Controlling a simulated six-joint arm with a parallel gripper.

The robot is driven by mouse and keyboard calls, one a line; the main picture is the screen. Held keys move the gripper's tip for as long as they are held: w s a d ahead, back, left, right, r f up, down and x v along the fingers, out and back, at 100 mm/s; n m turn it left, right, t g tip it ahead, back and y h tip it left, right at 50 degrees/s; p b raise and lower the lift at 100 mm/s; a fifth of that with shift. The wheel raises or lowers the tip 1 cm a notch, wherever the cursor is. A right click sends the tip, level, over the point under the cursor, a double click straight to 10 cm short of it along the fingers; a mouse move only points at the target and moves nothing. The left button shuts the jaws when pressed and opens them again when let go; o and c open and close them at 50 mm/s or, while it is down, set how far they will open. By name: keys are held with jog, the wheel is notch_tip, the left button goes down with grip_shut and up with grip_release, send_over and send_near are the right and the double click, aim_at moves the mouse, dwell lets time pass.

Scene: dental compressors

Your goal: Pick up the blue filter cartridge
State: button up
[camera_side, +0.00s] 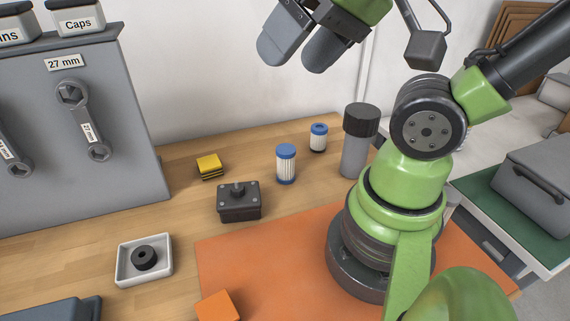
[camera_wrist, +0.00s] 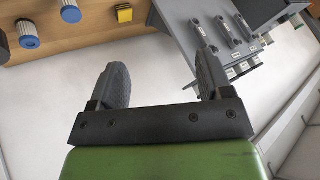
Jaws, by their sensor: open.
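A white pleated filter cartridge with blue end caps (camera_side: 286,166) stands upright on the wooden bench in the side view. A smaller similar cartridge with a blue top and a dark base (camera_side: 318,138) stands behind it to the right. Two blue-capped cartridges also show at the top left of the wrist view, one pleated (camera_wrist: 28,36) and one seen mostly by its blue cap (camera_wrist: 71,13). My gripper (camera_side: 288,56) is open and empty, high above the bench. Its two fingers also show apart in the wrist view (camera_wrist: 161,82).
A dark block with a knob (camera_side: 238,203) and a yellow stack (camera_side: 209,166) lie to the left. A white tray (camera_side: 124,276) holds a black ring. A grey tool panel (camera_side: 110,150) stands at left.

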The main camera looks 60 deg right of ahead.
jog(key=n+g+h, duration=0.2)
jog(key=n+g, duration=0.5)
jog(key=n, duration=0.3)
send_over(288, 159)
jog(key=d, duration=0.1)
jog(key=f, duration=1.8)
jog(key=shift+w, duration=0.2)
jog(key=shift+n, duration=0.4)
jog(key=f, duration=0.4)
jog(key=shift+s+d+f, duration=0.1)
jog(key=shift+d, duration=0.1)
jog(key=shift+w+d+f, duration=0.15)
jog(key=shift+f, duration=1.45)
jog(key=shift+w+d+f, duration=0.1)
jog(key=shift+d+f, duration=0.05)
jog(key=shift+f, duration=1.45)
jog(key=c, duration=1.1)
